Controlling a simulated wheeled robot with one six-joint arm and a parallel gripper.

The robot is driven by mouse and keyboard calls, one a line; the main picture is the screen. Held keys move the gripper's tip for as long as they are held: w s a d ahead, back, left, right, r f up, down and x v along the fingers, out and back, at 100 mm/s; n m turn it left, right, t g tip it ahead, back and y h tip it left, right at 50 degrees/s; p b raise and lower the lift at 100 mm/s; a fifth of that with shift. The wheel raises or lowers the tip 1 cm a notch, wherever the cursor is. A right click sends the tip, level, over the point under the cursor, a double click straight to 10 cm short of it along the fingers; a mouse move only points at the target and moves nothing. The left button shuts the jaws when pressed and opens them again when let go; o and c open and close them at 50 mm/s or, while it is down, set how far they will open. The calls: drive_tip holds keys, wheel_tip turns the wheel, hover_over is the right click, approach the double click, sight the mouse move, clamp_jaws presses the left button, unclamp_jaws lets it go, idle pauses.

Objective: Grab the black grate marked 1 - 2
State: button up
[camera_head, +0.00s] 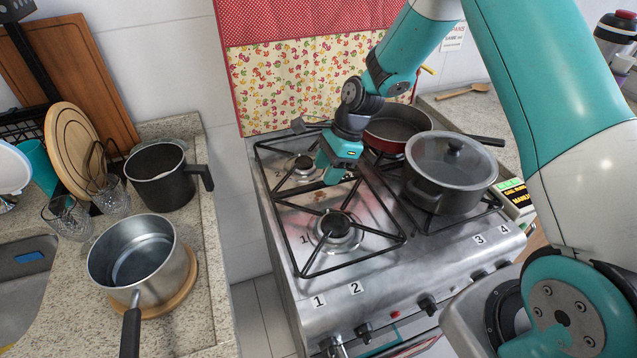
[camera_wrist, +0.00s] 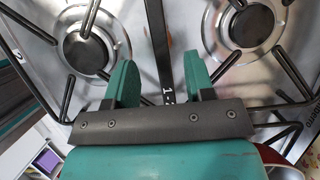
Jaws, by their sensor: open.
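The black grate marked 1 - 2 (camera_head: 277,209) lies on the left half of the steel stove, over two burners, with no pot on it. My gripper (camera_head: 334,176) points down at its middle bar, between the two burners. In the wrist view my gripper (camera_wrist: 158,76) is open, with its green fingers on either side of that black bar (camera_wrist: 158,40). A white "1" mark shows on the bar between the fingers. The fingers look apart from the bar. I cannot tell how far down they reach.
A lidded grey pot (camera_head: 447,172) and a red pan (camera_head: 396,128) stand on the right half of the stove. A steel saucepan (camera_head: 140,262) and a black pot (camera_head: 160,178) stand on the left counter. The wall is close behind the stove.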

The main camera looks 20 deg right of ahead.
sight(319, 184)
drive_tip(key=shift+p+x, duration=0.8)
drive_tip(key=shift+x, duration=1.9)
drive_tip(key=shift+a+r, duration=0.15)
clamp_jaws()
